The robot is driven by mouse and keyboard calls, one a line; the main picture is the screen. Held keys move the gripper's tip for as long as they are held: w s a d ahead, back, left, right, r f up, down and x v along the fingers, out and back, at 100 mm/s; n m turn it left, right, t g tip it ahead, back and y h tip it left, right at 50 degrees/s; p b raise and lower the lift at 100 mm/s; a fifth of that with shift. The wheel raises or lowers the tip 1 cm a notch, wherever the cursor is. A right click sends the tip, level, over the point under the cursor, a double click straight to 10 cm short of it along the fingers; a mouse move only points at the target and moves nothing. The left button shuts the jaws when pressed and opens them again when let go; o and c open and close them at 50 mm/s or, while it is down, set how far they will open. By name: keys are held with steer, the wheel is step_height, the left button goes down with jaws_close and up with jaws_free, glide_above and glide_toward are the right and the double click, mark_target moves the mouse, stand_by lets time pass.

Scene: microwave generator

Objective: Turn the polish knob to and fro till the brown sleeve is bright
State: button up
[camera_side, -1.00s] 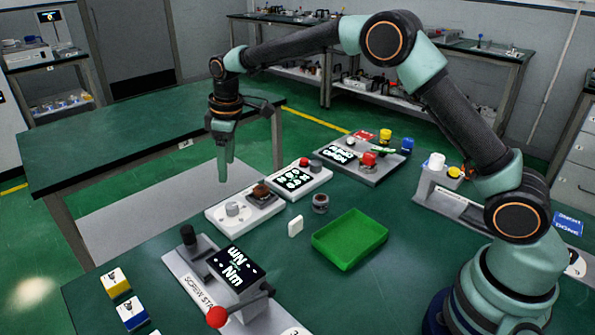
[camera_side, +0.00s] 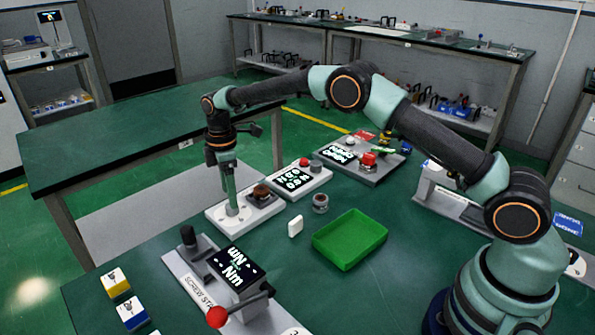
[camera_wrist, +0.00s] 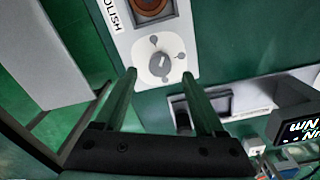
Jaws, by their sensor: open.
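The polish knob (camera_wrist: 160,64) is a grey round dial with a pointer on a white plate, marked POLISH in the wrist view. The brown sleeve (camera_wrist: 150,5) sits in a dark square holder on the same white station (camera_side: 215,222); it also shows in the side view (camera_side: 262,192). My gripper (camera_wrist: 159,76) is open, its two fingertips on either side of the knob in the wrist view, with gaps visible. In the side view my gripper (camera_side: 232,203) points down at the knob's spot and mostly covers it. Whether the fingers reach knob height is hard to tell.
A display box with a red button (camera_side: 297,180) stands just behind the station. A small dark cylinder part (camera_side: 320,202), a white block (camera_side: 295,227) and a green tray (camera_side: 350,240) lie to the right. The screw station (camera_side: 185,285) with its red-balled lever (camera_side: 217,317) is in front.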

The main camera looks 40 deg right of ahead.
steer(key=shift+f, duration=1.8)
jaws_close()
steer(key=m, duration=0.5)
steer(key=shift+m, duration=0.4)
steer(key=m, duration=0.5)
steer(key=shift+m, duration=0.3)
